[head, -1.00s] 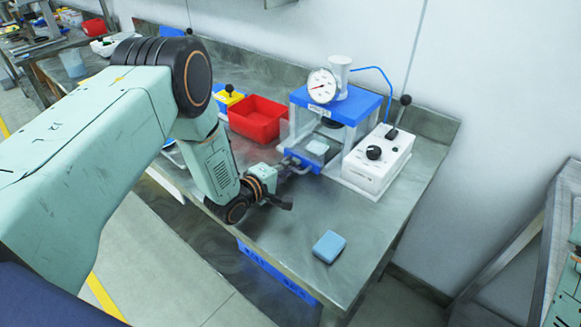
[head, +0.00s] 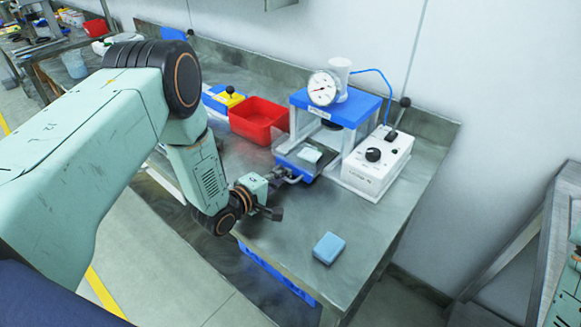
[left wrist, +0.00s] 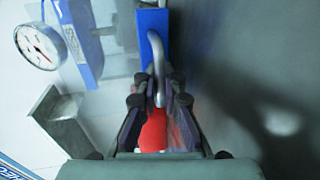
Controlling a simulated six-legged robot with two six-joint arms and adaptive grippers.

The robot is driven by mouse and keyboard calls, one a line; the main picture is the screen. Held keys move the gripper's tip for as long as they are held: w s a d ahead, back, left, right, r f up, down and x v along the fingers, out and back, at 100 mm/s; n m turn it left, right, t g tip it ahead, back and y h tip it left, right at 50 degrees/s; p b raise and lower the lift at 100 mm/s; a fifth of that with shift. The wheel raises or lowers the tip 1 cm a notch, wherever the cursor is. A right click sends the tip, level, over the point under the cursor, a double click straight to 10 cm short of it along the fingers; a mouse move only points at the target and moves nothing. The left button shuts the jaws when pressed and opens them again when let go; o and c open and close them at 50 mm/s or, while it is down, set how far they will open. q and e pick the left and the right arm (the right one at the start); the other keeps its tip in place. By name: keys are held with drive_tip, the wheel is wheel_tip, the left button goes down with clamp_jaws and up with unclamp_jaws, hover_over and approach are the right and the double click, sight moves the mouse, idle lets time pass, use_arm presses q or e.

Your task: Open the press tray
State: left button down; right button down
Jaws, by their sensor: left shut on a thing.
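The press (head: 338,108) has a blue top, a round dial gauge (head: 324,88) and white sides. Its tray (head: 318,166), with a blue front, sticks out of the press toward the front left. A pale block (head: 309,155) lies on the tray. My left gripper (head: 284,176) is at the tray's front, shut on the grey bar handle. In the left wrist view the handle (left wrist: 157,72) runs from the blue tray front (left wrist: 152,35) down between the fingers (left wrist: 158,105). My right gripper is out of view.
A white control box (head: 377,160) with a black knob and lever stands right of the press. A red bin (head: 257,118) and a yellow piece (head: 230,98) stand to the left. A blue block (head: 329,248) lies near the front edge; the bench around it is clear.

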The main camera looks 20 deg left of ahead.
sight(269, 196)
use_arm(q)
drive_tip(key=v, duration=0.3)
drive_tip(key=f+p+v, duration=0.1)
drive_tip(key=v, duration=0.1)
drive_tip(key=shift+s+a, duration=0.15)
drive_tip(key=shift+s, duration=0.15)
drive_tip(key=shift+w, duration=0.15)
drive_tip(key=c, duration=1.8)
unclamp_jaws()
drive_tip(key=shift+s, duration=0.25)
drive_tip(key=shift+w, duration=0.1)
drive_tip(key=v, duration=1)
drive_tip(key=shift+s+a+r, duration=0.1)
drive_tip(key=shift+s, duration=0.15)
drive_tip(key=shift+v, duration=0.85)
